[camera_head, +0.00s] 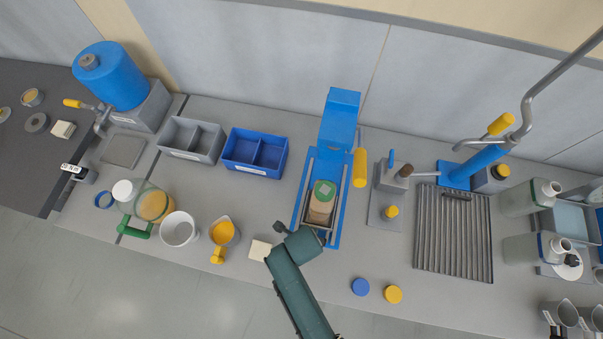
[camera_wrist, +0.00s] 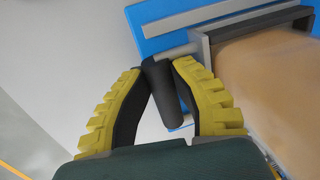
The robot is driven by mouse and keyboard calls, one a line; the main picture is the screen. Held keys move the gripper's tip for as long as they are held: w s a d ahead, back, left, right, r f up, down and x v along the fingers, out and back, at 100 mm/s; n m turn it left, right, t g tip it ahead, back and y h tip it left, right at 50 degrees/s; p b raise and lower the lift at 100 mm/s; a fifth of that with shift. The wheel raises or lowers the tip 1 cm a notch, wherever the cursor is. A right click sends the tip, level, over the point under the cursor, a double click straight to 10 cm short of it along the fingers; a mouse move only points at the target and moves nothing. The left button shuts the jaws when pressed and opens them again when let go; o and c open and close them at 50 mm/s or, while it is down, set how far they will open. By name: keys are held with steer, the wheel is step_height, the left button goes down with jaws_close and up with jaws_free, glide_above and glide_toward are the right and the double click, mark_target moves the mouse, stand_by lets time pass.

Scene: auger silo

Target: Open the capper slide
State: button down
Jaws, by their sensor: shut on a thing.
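The capper has a blue upright head (camera_head: 341,110), a blue base frame (camera_head: 300,185) and a yellow lever (camera_head: 359,167). Its slide, a grey tray (camera_wrist: 207,48), holds a tan container with a green top (camera_head: 323,194) within the base frame. My gripper (camera_head: 322,233) is at the front end of the slide. In the wrist view, the yellow ribbed fingers of my gripper (camera_wrist: 160,72) are closed on the slide's dark round handle (camera_wrist: 166,92). My wrist hides the handle in the head view.
A cream block (camera_head: 260,250) lies left of my wrist. Blue (camera_head: 360,286) and yellow (camera_head: 393,294) caps lie to the front right. A hand press (camera_head: 388,200) stands right of the capper. The bench in front of the slide is otherwise clear.

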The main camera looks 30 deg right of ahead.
steer(key=shift+s+a+f, duration=0.25)
steer(key=shift+s, duration=0.1)
steer(key=c, duration=1.2)
jaws_free()
steer(key=shift+o, duration=0.2)
steer(key=shift+w+r, duration=0.1)
steer(key=shift+r, duration=0.1)
steer(key=shift+r, duration=0.3)
step_height(320, 180, up, 11)
steer(key=s+a, duration=0.1)
steer(key=shift+s+a, duration=0.3)
steer(key=shift+s, duration=0.05)
